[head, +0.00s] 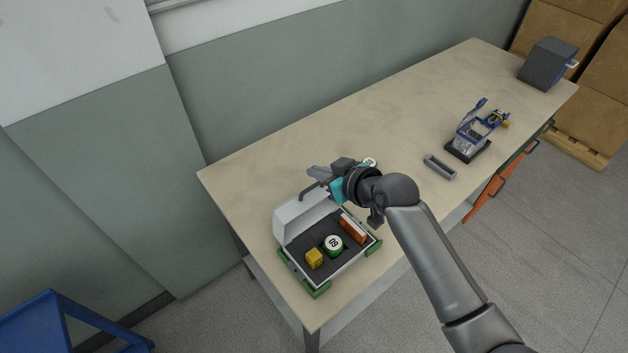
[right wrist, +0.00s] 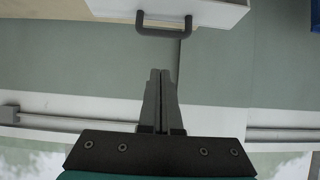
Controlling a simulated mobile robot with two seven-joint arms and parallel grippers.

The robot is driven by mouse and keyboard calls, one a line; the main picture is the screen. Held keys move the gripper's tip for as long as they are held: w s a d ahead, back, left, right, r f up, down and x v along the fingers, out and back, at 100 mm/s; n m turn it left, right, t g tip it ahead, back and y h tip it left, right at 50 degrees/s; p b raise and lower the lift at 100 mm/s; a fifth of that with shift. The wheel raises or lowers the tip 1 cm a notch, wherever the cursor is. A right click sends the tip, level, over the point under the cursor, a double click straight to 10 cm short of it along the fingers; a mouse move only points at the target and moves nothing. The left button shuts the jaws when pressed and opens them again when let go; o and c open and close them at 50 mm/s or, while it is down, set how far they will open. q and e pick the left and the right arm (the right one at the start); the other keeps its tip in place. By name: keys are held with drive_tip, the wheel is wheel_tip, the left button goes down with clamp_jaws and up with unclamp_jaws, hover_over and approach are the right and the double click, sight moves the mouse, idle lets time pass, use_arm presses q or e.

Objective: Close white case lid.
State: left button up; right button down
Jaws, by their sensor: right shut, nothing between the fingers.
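A white case (head: 332,273) with green corners stands near the front left end of the table. Its lid (head: 304,217) is up, hinged on the far side. Inside the dark insert are a yellow block (head: 314,257), a green and white round piece marked with a number (head: 334,244) and an orange-red piece (head: 352,229). My right gripper (head: 315,174) is shut and empty, above and behind the top edge of the raised lid. In the right wrist view the shut fingers (right wrist: 161,85) point toward the dark lid handle (right wrist: 163,28), apart from it in the picture. My left gripper is not in view.
A small grey tray (head: 440,167), a blue and grey device (head: 476,130) and a dark grey box (head: 548,63) stand farther right on the table (head: 330,130). The table's back left is clear.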

sight(314, 187)
drive_tip(key=f, duration=0.1)
drive_tip(key=w+f, duration=0.1)
drive_tip(key=f, duration=0.1)
drive_tip(key=a+f, duration=0.1)
drive_tip(key=shift+w+a+f+p, duration=0.1)
drive_tip(key=shift+w+f+p, duration=0.05)
drive_tip(key=shift+w+p, duration=0.2)
drive_tip(key=shift+s+f, duration=0.15)
drive_tip(key=shift+s, duration=0.05)
idle(0.4)
